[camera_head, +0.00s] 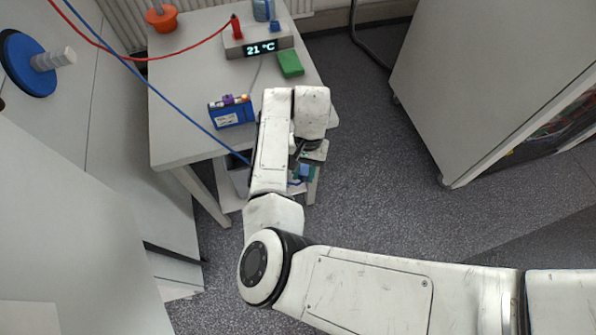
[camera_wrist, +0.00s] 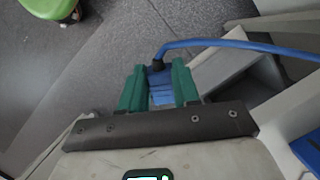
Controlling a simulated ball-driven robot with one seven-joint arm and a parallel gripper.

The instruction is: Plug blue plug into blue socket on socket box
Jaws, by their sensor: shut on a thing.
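My gripper (camera_wrist: 159,85) has green fingers shut on the blue plug (camera_wrist: 160,90) in the wrist view. A blue cable runs from the plug's black end to the right. In the head view my gripper (camera_head: 303,173) is low beside the table's right front side, partly hidden by my arm. The grey socket box (camera_head: 284,43) stands at the table's back, its display reading 21 °C. A red plug stands upright on its left part. A small blue part (camera_head: 275,26), seemingly the blue socket, is on its right part. The plug is well apart from the box.
The white table (camera_head: 185,130) carries a blue battery box (camera_head: 231,112), a green block (camera_head: 290,64), an orange object (camera_head: 162,18) and a blue container (camera_head: 263,10). Blue and red cables cross the left side. A cabinet (camera_head: 470,80) stands right; floor between is clear.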

